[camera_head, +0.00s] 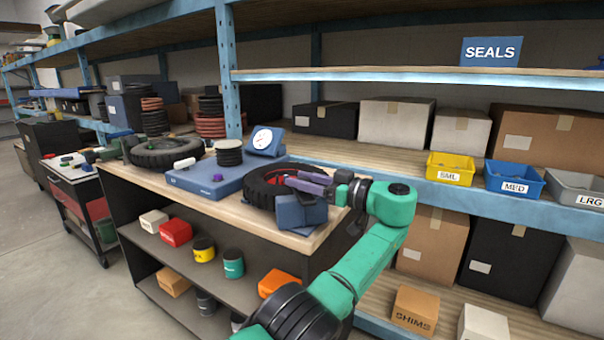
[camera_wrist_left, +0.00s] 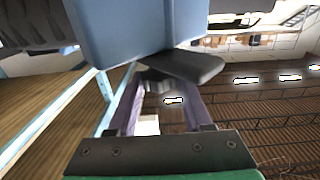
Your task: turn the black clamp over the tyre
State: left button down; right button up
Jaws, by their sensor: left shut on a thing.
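The tyre (camera_head: 258,190) lies flat on the bench top, with some red showing inside it. A blue block-shaped post (camera_head: 301,212) stands at its right front edge. My left gripper (camera_head: 308,183), with purple fingers, reaches in from the right over the tyre's right side, just above the post. In the left wrist view the black clamp (camera_wrist_left: 184,66) is a dark bar beside the pale blue post (camera_wrist_left: 140,30). Its near end lies between my fingers (camera_wrist_left: 158,88), shut on it. The tyre's tread (camera_wrist_left: 32,22) fills the top left there. In the head view the fingers mostly hide the clamp.
A blue scale (camera_head: 212,178) with a dial (camera_head: 265,140) sits left of the tyre. Another tyre (camera_head: 163,152) lies farther left on the bench (camera_head: 290,240). Shelves with boxes and labelled bins (camera_head: 450,167) stand behind and to the right. The bench's front edge is close.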

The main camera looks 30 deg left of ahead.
pick_arm(q)
jog(key=shift+a+f+g, duration=0.1)
jog(key=shift+f+g, duration=0.2)
pick_arm(e)
jog(key=shift+w+d+r, duration=0.2)
jog(key=shift+w+d, duration=0.05)
jog(key=shift+w, duration=0.05)
jog(key=shift+a, duration=0.15)
pick_arm(q)
jog(key=c, duration=0.6)
grip_release()
jog(key=shift+o, duration=1.3)
jog(key=shift+a, duration=0.2)
